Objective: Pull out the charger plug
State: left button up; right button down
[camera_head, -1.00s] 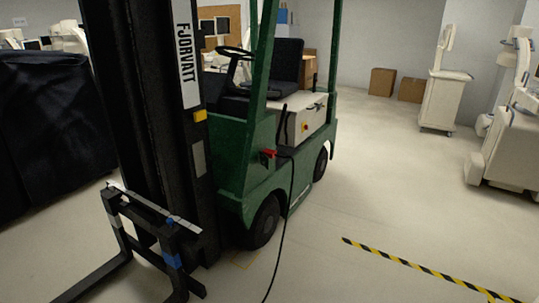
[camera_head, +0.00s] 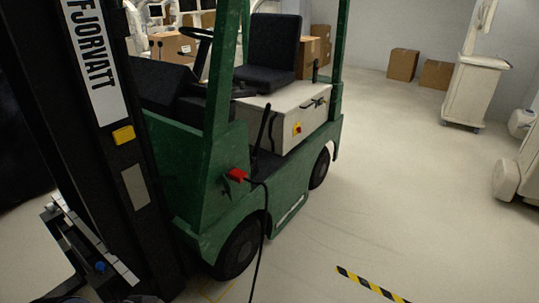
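The charger plug (camera_head: 238,175) is red and sits in the side of the green forklift (camera_head: 184,190), just above the front wheel. A black cable (camera_head: 265,225) runs from the plug over the forklift's side and down to the floor at the bottom edge of the head view. Neither of my grippers shows in the head view, and nothing is seen touching the plug.
The forklift's black mast (camera_head: 100,150) stands close at the left. Floor to the right is clear, with black-and-yellow tape (camera_head: 370,285) on it. Cardboard boxes (camera_head: 403,64) and a white cart (camera_head: 470,90) stand farther back.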

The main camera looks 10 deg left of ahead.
aim_at(237, 175)
jog(key=i+l, duration=0.2)
jog(key=i, duration=0.2)
jog(key=i+l+z, duration=0.1)
jog(key=i, duration=0.35)
jog(key=i+l, duration=0.3)
jog(key=i, duration=0.15)
jog(key=i+j, duration=0.1)
jog(key=j, duration=0.6)
jog(key=i+z, duration=0.05)
